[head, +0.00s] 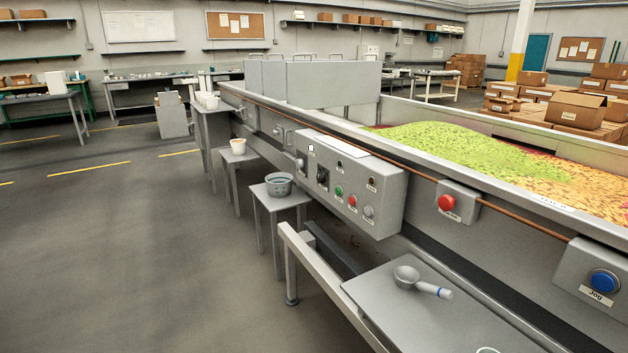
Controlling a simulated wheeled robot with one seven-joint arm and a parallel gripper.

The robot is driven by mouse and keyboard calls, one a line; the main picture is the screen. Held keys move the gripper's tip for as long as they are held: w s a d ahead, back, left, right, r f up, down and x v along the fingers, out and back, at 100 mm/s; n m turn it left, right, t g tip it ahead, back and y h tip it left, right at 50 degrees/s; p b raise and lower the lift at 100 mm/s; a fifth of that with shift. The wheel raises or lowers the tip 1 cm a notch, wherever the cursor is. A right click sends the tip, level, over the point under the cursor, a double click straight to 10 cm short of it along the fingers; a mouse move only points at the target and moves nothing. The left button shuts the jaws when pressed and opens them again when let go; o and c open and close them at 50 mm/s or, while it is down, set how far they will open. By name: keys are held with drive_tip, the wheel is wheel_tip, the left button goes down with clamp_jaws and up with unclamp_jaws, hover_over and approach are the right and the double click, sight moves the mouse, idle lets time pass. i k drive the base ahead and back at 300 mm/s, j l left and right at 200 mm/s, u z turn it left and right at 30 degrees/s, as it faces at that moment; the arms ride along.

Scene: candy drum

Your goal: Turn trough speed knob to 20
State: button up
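A grey control panel (390,205) is mounted on the front side of the long metal trough (400,142). At its left end are two dark rotary knobs, a left one (301,165) and a right one (322,176). The labels and pointer settings are too small to read, so I cannot tell which is the trough speed knob or where it points. A green button (339,191), a red button (352,200) and a grey knob or button (369,211) sit to their right. My gripper is not in view.
A red button box (458,202) and a blue Jog button box (598,280) are on the trough side. Below stand a metal shelf (370,297) with a scoop (420,281) and a small stand holding a grey bucket (279,184). The floor at left is clear.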

sight(321, 178)
drive_tip(key=i+j, duration=0.25)
drive_tip(key=i, duration=0.3)
drive_tip(key=i+j, duration=0.25)
drive_tip(key=i, duration=0.25)
drive_tip(key=i+j+u, duration=0.1)
drive_tip(key=i+j, duration=0.15)
drive_tip(key=i, duration=0.3)
drive_tip(key=i+j, duration=0.2)
drive_tip(key=i, duration=0.3)
drive_tip(key=i+j, duration=0.2)
drive_tip(key=i, duration=0.35)
drive_tip(key=u, duration=0.05)
